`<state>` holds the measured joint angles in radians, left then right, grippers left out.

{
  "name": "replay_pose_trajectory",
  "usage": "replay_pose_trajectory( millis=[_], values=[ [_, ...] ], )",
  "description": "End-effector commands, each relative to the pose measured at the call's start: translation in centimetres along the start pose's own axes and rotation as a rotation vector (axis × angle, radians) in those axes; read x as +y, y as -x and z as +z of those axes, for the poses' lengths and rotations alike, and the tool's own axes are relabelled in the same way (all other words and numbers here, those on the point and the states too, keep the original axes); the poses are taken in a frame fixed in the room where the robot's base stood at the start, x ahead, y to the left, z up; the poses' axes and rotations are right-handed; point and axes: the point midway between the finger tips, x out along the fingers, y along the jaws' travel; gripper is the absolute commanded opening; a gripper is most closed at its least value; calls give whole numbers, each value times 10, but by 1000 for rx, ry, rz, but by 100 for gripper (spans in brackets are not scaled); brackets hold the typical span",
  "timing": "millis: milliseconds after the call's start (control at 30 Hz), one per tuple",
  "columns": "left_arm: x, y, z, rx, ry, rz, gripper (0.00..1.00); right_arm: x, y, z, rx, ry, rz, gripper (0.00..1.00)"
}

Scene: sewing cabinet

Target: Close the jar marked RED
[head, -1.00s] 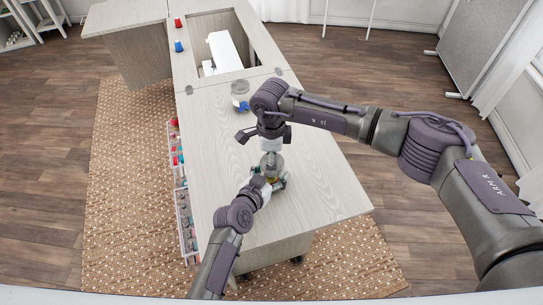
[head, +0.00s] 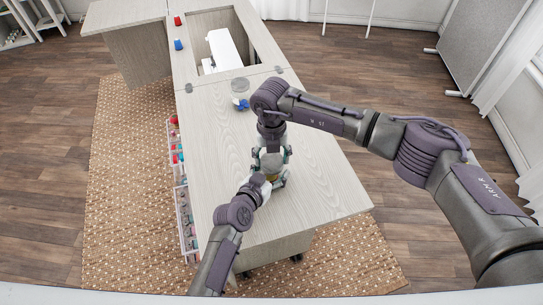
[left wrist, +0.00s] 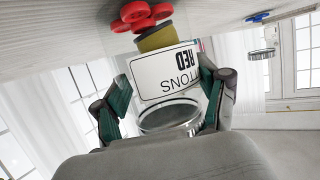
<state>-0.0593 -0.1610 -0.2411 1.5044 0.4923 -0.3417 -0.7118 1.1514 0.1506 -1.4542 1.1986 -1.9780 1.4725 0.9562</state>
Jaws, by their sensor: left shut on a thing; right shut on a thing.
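My right gripper (head: 271,155) is directly above, pointing down, shut on a pale piece, apparently the lid, at the jar's top. The grippers largely hide the contact between lid and jar.
Another clear jar with blue contents (head: 240,103) stands farther back on the table (head: 225,130). Small red (head: 177,21) and blue (head: 179,45) items lie by the sewing machine well (head: 223,50). Bins (head: 185,222) hang along the left edge.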

Motion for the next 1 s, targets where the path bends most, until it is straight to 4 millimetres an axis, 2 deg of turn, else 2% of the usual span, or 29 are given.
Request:
replay_pose_trajectory(
  millis=[100, 600, 833, 1000],
  values=[
    [0, 0, 2, -3, 0, 0, 0, 0, 0, 0, 2, -285, 1, 57],
    [0, 0, 2, -4, 0, 0, 0, -1, 0, -1, 10, -1492, 4, 57],
    [0, 0, 2, -4, 0, 0, 0, 3, -1, -4, 22, -1975, 7, 57],
    [0, 0, 2, -5, 0, 1, 0, 9, 2, -2, 27, -2210, 25, 57]
  ],
)
